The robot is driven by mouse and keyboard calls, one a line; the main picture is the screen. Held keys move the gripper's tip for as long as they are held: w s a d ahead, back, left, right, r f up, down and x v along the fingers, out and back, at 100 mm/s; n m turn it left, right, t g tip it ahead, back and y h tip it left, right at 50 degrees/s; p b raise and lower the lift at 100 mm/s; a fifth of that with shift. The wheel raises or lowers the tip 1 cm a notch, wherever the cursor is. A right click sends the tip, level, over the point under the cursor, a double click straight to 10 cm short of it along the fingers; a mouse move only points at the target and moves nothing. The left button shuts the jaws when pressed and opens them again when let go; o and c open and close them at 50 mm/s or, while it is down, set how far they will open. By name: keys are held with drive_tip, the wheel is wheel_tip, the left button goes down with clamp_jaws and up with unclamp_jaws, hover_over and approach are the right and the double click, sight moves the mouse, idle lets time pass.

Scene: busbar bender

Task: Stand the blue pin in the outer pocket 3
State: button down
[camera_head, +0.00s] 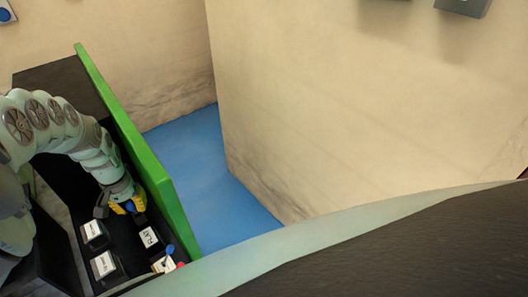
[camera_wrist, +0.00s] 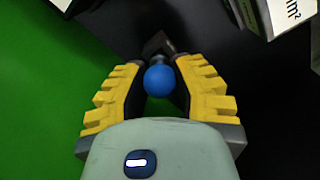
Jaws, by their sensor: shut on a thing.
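My gripper (camera_wrist: 162,62) is shut on the blue pin (camera_wrist: 160,81). Its round blue head shows between the yellow fingers in the wrist view, and a dark part beyond it is partly hidden. In the head view my gripper (camera_head: 127,207) is low over the dark bench top, beside the green wall, with a bit of blue between the fingers. I cannot make out outer pocket 3 in either view, nor whether the pin's lower end touches anything.
Dark blocks with white labels (camera_head: 93,230) (camera_head: 104,264) and a block marked FLAT (camera_head: 150,238) stand nearby. A blue round knob (camera_head: 171,250) and a red one (camera_head: 181,265) sit at the front. The green wall (camera_head: 150,170) borders the bench on the right.

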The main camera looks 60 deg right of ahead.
sight(129, 202)
drive_tip(key=shift+f+b, duration=0.4)
drive_tip(key=shift+f, duration=0.2)
drive_tip(key=c, duration=0.8)
unclamp_jaws()
drive_tip(key=shift+o, duration=0.2)
wheel_tip(129, 202, up, 6)
drive_tip(key=shift+a+f, duration=0.1)
drive_tip(key=shift+r, duration=0.85)
drive_tip(key=shift+s, duration=0.1)
